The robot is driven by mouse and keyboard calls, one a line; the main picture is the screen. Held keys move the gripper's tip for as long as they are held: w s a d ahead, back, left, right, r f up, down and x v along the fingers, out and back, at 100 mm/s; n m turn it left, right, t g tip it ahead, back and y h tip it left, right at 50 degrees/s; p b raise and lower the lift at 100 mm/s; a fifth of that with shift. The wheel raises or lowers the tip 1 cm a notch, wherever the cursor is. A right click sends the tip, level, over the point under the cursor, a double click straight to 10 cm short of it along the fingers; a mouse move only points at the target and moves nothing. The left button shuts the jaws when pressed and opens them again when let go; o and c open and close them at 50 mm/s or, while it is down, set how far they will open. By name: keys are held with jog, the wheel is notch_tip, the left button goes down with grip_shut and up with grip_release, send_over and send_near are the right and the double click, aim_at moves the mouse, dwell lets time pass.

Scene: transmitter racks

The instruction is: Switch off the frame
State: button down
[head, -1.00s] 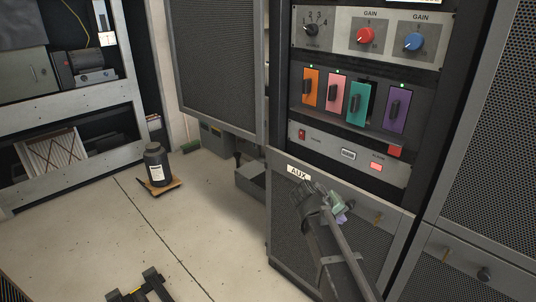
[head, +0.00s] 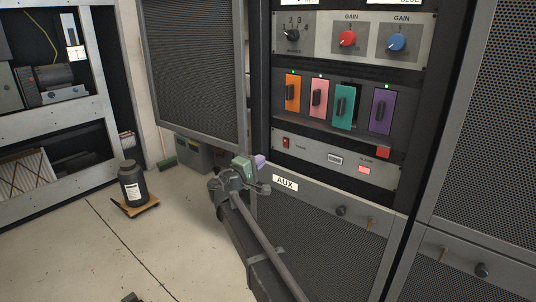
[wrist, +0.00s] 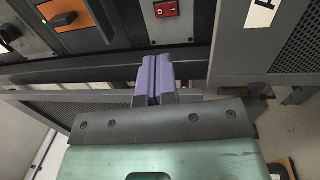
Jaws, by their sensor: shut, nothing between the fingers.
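The frame (head: 338,105) holds orange (head: 292,93), pink (head: 318,97), teal (head: 344,106) and purple (head: 381,111) modules. Green lights show above the orange, pink and purple ones. The teal one stands out of its slot. On the panel below is a small red rocker switch (head: 286,142) at the left; the wrist view shows a red switch (wrist: 166,9) just beyond my fingertips. My gripper (head: 260,161) has purple fingers, shut and empty, left of and a little below that switch in the head view. In the wrist view the fingers (wrist: 158,76) point towards it, apart from it.
An open mesh door (head: 196,70) hangs left of the rack. A red button (head: 383,152) and a lit red indicator (head: 364,170) are at the panel's right. The AUX door (head: 330,225) is below.

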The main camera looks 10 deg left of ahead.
aim_at(285, 141)
jog(key=p+x, duration=0.1)
jog(key=x, duration=1.1)
jog(key=shift+w+d+r, duration=0.1)
jog(key=shift+w+d, duration=0.1)
jog(key=shift+w, duration=0.15)
